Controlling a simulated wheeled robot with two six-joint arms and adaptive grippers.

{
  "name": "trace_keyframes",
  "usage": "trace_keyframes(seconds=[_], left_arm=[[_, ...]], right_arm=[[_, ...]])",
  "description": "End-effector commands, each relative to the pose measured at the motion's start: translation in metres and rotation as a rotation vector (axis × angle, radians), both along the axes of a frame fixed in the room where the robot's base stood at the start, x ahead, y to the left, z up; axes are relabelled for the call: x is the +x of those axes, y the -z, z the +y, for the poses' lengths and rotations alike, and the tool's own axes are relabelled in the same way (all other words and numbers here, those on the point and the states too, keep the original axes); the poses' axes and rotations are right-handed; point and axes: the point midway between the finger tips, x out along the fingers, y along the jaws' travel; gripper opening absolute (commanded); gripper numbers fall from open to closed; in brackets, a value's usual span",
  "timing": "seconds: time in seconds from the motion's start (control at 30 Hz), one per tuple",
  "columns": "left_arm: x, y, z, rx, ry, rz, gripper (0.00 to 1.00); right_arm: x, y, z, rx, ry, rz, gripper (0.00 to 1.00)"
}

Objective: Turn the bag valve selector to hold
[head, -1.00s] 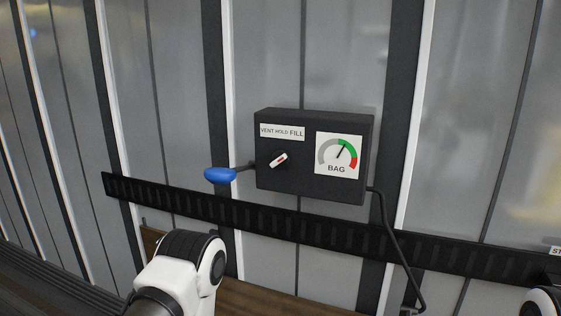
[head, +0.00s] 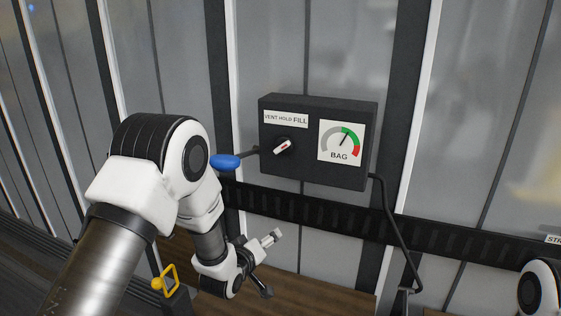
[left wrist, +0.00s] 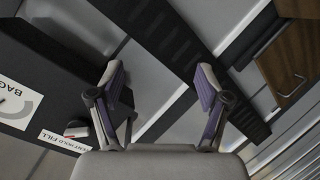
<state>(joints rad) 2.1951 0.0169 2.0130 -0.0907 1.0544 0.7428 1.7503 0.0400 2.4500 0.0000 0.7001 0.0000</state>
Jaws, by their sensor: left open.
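The valve selector (head: 283,146) is a white pointer with a red mark on a black dial, on the dark valve box (head: 318,181). It tilts up to the right, toward FILL on the VENT HOLD FILL label (head: 286,119). A blue-ended lever (head: 226,161) sticks out left of the box. My left gripper (head: 272,263) is open and empty, below the box and apart from the selector. My right gripper is out of view.
The BAG gauge (head: 341,143) has its needle in the green. A black slotted rail (head: 330,221) runs along the wall under the box. A black cable (head: 388,220) hangs from the box's right side. A yellow handle (head: 165,281) stands at lower left.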

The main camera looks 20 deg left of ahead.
Motion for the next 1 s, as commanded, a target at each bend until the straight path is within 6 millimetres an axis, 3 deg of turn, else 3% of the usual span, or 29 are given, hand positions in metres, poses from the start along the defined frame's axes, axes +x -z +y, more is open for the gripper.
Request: trace_keyframes(seconds=[0.03, 0.1, 0.2, 0.23, 0.37, 0.73, 1.0], left_arm=[[0.021, -0.068, -0.002, 0.002, 0.006, -0.108, 0.77], [0.037, -0.137, -0.003, 0.006, 0.01, -0.219, 0.77], [0.041, -0.2, -0.004, 0.009, 0.012, -0.308, 0.77], [0.041, -0.21, -0.004, 0.011, 0.012, -0.322, 0.77], [0.047, -0.223, -0.005, 0.011, 0.012, -0.341, 0.77], [0.11, -0.222, -0.01, 0.012, 0.012, -0.337, 0.77], [0.119, -0.218, -0.01, 0.012, 0.012, -0.337, 0.77]], right_arm=[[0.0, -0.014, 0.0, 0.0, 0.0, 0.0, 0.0], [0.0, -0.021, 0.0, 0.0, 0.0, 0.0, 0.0], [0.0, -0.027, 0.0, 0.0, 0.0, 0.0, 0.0], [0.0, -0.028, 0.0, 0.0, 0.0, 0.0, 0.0], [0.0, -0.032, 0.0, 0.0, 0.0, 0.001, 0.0], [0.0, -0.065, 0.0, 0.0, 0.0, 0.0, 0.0], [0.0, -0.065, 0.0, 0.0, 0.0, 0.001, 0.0]])
